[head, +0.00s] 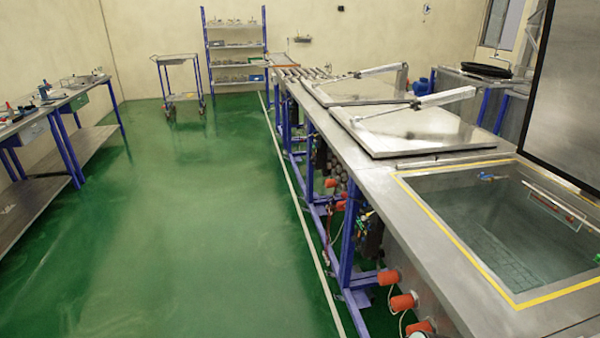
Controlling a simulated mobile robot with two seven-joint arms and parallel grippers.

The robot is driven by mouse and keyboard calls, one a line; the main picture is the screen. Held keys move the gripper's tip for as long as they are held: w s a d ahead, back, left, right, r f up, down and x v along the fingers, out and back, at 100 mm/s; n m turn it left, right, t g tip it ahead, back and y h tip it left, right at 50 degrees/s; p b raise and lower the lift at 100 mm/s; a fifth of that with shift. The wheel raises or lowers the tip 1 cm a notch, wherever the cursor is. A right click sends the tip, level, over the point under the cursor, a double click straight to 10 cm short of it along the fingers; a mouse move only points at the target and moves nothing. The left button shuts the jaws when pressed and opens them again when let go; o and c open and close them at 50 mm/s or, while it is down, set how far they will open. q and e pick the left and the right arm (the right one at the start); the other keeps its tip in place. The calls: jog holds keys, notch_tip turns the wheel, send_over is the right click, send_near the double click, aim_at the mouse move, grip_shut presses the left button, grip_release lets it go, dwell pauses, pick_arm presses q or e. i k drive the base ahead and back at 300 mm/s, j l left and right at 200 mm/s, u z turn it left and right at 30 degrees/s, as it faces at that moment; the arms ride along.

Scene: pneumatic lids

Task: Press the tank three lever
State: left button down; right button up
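A row of metal tanks runs along the right side of the head view. The nearest tank (440,222) is open, with a yellow-edged rim and liquid inside; its dark lid (568,90) stands raised at the right. Two farther tanks are covered by flat metal lids, a nearer lid (418,132) and a farther lid (350,93), each with a white arm above it. Orange fittings (403,302) stick out low on the tank fronts. I cannot tell which part is the tank three lever. Neither of my grippers is in view.
A green floor aisle (200,220) lies clear left of the tanks, with a pale line along it. Workbenches (50,110) stand at the left. A cart (180,90) and a blue shelf rack (236,50) stand at the back.

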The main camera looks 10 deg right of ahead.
aim_at(344, 195)
jog(key=i+z, duration=0.2)
jog(key=i, duration=0.3)
jog(key=i+j+z, duration=0.15)
jog(key=i, duration=0.35)
jog(key=i+j+z, duration=0.2)
jog(key=i, duration=0.3)
jog(key=i+j+z, duration=0.1)
jog(key=i+z, duration=0.3)
jog(key=i+j+z, duration=0.15)
jog(key=z, duration=0.3)
jog(key=i+j+z, duration=0.85)
jog(key=j+z, duration=0.15)
